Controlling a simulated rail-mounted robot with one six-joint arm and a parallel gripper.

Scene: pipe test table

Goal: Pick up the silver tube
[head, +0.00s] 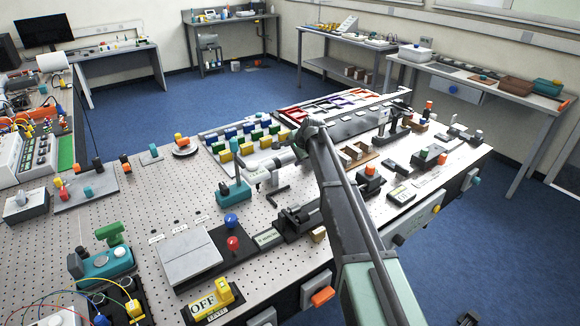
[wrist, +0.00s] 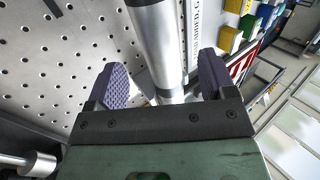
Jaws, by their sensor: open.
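The silver tube (wrist: 158,40) is a smooth, shiny cylinder in the wrist view. It runs from the top edge down between the two purple finger pads of my gripper (wrist: 162,82). The fingers stand apart, one on each side, with a visible gap between the tube and each pad, so the gripper is open. The tube's near end is partly hidden behind the gripper's dark front plate. In the head view my arm reaches over the middle of the perforated table; the gripper and tube are too small there to tell apart clearly.
The perforated table (head: 140,212) is crowded with fixtures. Rows of coloured blocks (head: 245,140) stand behind my arm. A grey flat plate (head: 188,257) and a red knob (head: 233,243) are nearer. A metal rod with a knob (wrist: 40,163) shows at the wrist view's lower left.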

